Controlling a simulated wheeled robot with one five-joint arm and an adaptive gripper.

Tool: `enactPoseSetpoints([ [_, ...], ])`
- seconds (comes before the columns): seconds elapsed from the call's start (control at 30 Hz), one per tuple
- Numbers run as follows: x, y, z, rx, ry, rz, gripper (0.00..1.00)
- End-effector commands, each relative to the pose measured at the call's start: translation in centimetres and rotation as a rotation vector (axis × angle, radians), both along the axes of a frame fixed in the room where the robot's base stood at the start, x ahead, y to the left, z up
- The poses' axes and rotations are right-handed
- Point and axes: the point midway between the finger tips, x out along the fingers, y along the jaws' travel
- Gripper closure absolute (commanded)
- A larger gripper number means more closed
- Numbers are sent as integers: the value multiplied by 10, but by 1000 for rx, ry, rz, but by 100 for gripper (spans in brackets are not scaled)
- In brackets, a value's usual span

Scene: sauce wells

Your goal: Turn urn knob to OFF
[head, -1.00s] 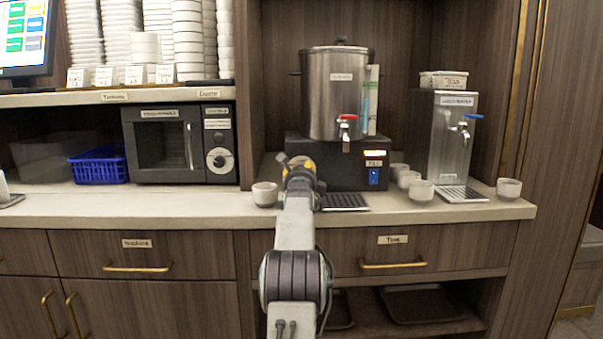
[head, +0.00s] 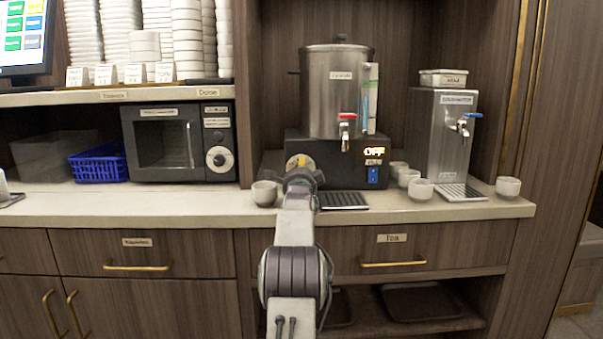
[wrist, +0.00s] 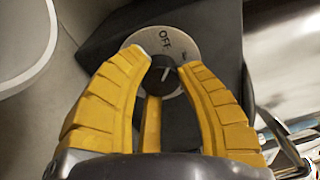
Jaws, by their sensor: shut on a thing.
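The steel urn (head: 325,95) stands on a black base (head: 345,150) on the counter. The lit display (head: 374,151) on the base reads OFF. In the wrist view, the round dial plate (wrist: 203,50) carries the word OFF, and a dark knob (wrist: 160,77) sits at its middle with a light mark on it. My gripper (wrist: 163,68) has its yellow fingers closed around the knob. In the head view my gripper (head: 300,173) is at the left front of the base, and my arm hides the knob.
White cups stand on the counter on both sides, one (head: 264,193) close left of my gripper. A drip tray (head: 342,200) lies to its right. A cold water dispenser (head: 442,135) stands further right, a microwave (head: 180,143) to the left.

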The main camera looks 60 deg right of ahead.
Motion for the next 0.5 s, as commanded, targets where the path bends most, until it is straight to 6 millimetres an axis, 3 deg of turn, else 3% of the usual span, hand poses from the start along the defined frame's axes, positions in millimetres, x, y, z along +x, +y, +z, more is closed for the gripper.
enactPoseSetpoints([
  [0.5, 5, 3, 5, -31, 28, 6, 99],
])
